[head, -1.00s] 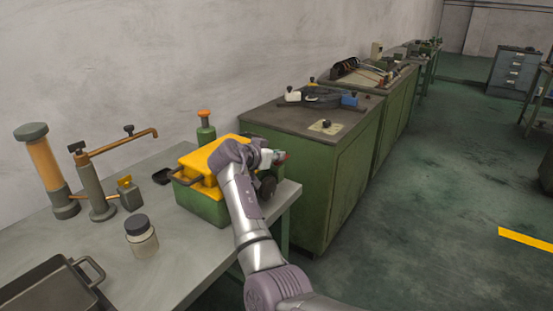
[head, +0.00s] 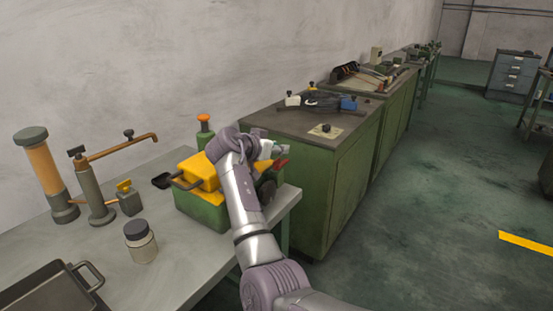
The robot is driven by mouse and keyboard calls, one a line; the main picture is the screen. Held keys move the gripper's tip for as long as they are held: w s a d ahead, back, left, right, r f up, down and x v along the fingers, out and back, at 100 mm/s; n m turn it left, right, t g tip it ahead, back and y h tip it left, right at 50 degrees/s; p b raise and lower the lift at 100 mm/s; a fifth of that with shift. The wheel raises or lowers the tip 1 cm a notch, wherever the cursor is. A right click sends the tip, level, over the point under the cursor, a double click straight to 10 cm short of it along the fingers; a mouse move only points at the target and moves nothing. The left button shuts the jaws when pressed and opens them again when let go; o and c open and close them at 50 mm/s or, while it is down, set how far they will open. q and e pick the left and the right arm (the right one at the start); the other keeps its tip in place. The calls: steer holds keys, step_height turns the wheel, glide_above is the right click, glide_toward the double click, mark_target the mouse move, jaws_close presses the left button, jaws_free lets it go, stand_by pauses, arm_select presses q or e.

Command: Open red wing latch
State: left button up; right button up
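A green box-like unit (head: 207,212) with a yellow top (head: 200,168) and a dark handle stands at the right end of the grey bench. A small red part (head: 280,164), which looks like the red wing latch, shows at its right side, partly covered. My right arm reaches up from the bottom and hides much of the unit. My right gripper (head: 278,151) is at the red part, just above it. Its fingers are too small and covered to tell whether they are open or touch it. My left gripper is not in view.
The bench (head: 180,262) also holds a jar (head: 141,243), a dark tray (head: 48,290), an orange cylinder (head: 50,172) and a pump-like tool (head: 93,195). A green cabinet (head: 340,185) stands close behind the gripper.

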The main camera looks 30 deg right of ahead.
step_height(320, 180, up, 6)
stand_by(0.7)
